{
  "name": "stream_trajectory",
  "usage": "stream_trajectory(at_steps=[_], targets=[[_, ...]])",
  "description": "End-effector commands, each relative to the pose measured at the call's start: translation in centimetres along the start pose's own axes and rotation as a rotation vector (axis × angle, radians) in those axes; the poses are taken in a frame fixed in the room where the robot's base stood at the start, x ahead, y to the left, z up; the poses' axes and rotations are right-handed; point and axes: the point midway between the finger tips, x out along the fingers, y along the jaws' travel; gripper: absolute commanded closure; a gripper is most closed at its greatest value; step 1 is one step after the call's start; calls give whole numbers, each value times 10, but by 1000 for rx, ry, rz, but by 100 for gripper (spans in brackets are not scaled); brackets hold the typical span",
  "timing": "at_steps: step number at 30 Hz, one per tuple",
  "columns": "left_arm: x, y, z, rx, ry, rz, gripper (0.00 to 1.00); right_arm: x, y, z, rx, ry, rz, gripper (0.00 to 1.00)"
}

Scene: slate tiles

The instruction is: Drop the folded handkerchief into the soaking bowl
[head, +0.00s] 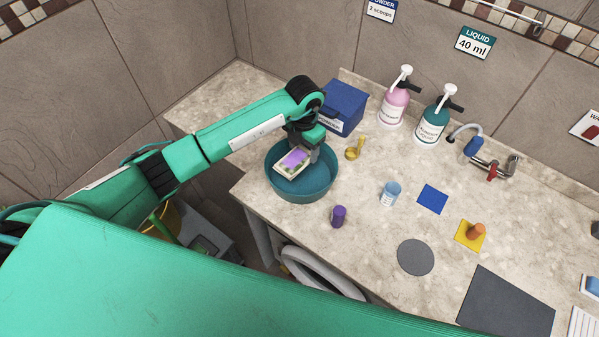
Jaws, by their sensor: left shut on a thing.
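The soaking bowl (284,189) is a round teal bowl on the stone counter, left of centre in the head view. My left gripper (302,158) is over the bowl with its jaws pointing down. It is shut on the folded handkerchief (283,169), a small pale square with a purple and green pattern. The handkerchief shows within the outline of the bowl's opening; its exact height above the bowl's floor is hard to tell. The fingertips are partly hidden by the wrist and the cloth. My right gripper is not in view.
A blue box (344,107) stands behind the bowl, with a brass scoop (355,149) beside it. Pink (394,107) and teal (431,126) pump bottles stand at the back. A purple cylinder (338,216) and a light-blue cup (390,194) are right of the bowl. A tap (491,168) is farther right.

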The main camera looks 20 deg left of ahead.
Motion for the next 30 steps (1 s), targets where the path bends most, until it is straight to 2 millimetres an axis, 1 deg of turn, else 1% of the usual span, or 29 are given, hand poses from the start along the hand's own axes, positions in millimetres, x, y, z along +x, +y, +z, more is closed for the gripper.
stream_trajectory(at_steps=[3,4,7,16,20,23,30], targets=[[-1,0,0,0,0,0,61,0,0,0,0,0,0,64],[-1,0,0,0,0,0,33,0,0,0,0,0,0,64],[-1,0,0,0,0,0,14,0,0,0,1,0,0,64],[-1,0,0,0,0,0,14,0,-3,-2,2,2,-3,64],[-10,0,1,0,-3,-1,14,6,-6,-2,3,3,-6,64],[-26,0,1,2,-6,1,14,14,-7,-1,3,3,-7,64],[-82,1,1,2,-7,2,14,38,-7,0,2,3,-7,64]])
